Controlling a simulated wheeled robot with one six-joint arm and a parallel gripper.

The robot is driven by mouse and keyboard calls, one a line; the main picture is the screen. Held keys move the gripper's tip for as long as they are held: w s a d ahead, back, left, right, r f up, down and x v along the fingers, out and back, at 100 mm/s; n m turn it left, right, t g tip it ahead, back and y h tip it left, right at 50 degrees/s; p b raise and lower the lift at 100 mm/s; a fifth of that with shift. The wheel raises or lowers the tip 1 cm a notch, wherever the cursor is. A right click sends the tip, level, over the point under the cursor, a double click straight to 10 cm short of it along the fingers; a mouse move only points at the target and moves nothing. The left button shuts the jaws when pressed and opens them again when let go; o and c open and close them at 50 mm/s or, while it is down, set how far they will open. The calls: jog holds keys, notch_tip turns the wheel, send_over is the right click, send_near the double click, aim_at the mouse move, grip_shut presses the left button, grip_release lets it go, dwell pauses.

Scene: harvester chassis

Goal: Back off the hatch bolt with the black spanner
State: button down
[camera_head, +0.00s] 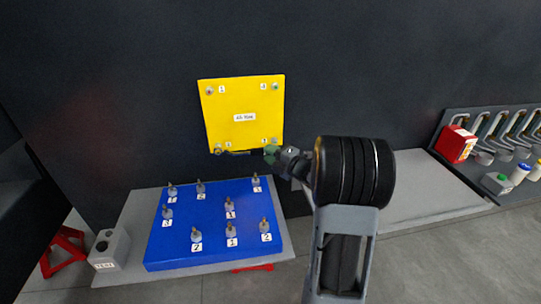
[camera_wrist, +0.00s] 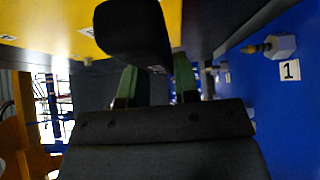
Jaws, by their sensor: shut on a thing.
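The yellow hatch plate (camera_head: 244,100) is upright on the dark wall in the head view, with a bolt at each corner and a label in the middle. My gripper (camera_head: 272,154), with green fingertips, is shut on the black spanner (camera_head: 238,153) just below the plate's lower edge. The spanner points left, and its far end is at the lower left hatch bolt (camera_head: 218,148). I cannot tell whether its jaw is seated on the bolt. In the wrist view, the green fingers of my gripper (camera_wrist: 155,82) flank a dark shape that hides what lies beyond.
A blue board (camera_head: 180,245) with several upright numbered bolts lies below the hatch. A grey box (camera_head: 105,250) stands at its left. At the right, a red box (camera_head: 456,144), bottles and a rack of metal tools (camera_head: 515,122) sit on a grey ledge. The ledge between is clear.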

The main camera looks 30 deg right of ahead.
jog(key=shift+w+d, duration=0.1)
jog(key=shift+w, duration=0.2)
jog(key=shift+w+d+b, duration=0.3)
jog(key=shift+w+b, duration=0.05)
jog(key=shift+w, duration=0.6)
jog(key=shift+r, duration=0.1)
jog(key=shift+a+r+n+g+h+p, duration=0.1)
jog(key=shift+r+n+g+h+p, duration=0.2)
jog(key=shift+r+p, duration=0.4)
jog(key=shift+a+r+n+g+h+p, duration=0.1)
jog(key=shift+r+n+g+p, duration=0.3)
jog(key=shift+r, duration=0.5)
jog(key=shift+w+a+r+n+g+h+p, duration=0.15)
jog(key=shift+r+n+p, duration=0.25)
jog(key=shift+r+p, duration=0.4)
jog(key=shift+w+a+r+n+g+h+p, duration=0.15)
jog(key=shift+a+r+n+g+p, duration=0.2)
jog(key=shift+r+p, duration=0.4)
jog(key=shift+d+r, duration=0.1)
